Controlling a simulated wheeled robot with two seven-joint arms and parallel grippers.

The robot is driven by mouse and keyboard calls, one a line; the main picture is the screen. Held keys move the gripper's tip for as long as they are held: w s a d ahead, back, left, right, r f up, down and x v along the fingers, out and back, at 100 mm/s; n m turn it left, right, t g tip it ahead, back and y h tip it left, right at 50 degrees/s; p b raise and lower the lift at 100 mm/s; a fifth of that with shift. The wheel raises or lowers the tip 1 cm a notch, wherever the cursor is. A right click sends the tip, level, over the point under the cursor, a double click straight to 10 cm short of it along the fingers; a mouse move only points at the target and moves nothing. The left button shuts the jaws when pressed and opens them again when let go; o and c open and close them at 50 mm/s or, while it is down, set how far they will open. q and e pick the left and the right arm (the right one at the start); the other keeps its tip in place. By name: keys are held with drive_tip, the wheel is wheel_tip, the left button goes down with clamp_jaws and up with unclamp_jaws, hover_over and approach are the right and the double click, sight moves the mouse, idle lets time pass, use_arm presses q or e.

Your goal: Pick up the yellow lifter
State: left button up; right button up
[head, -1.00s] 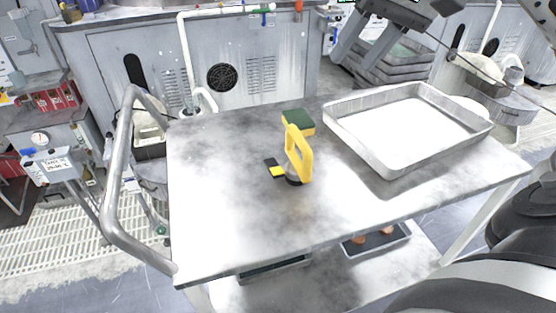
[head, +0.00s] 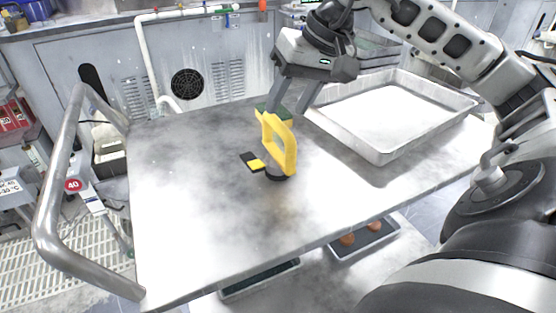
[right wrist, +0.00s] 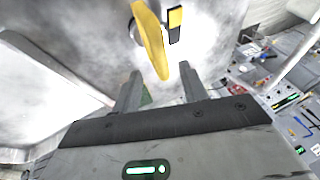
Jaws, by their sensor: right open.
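The yellow lifter (head: 281,146) stands upright on the metal cart top, a yellow loop handle on a dark round base. My right gripper (head: 289,112) is open, its two fingers pointing down just behind and above the lifter, with nothing between them. In the right wrist view the lifter (right wrist: 151,40) is ahead of the open fingertips (right wrist: 160,72), apart from them. My left gripper does not show.
A metal tray (head: 385,150) fills the right rear. The cart top's left and front are clear.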

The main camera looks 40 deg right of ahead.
sight(280, 121)
drive_tip(key=shift+x, duration=2.9)
drive_tip(key=shift+s+a, duration=0.15)
drive_tip(key=shift+s, duration=0.05)
clamp_jaws()
drive_tip(key=shift+r, duration=0.1)
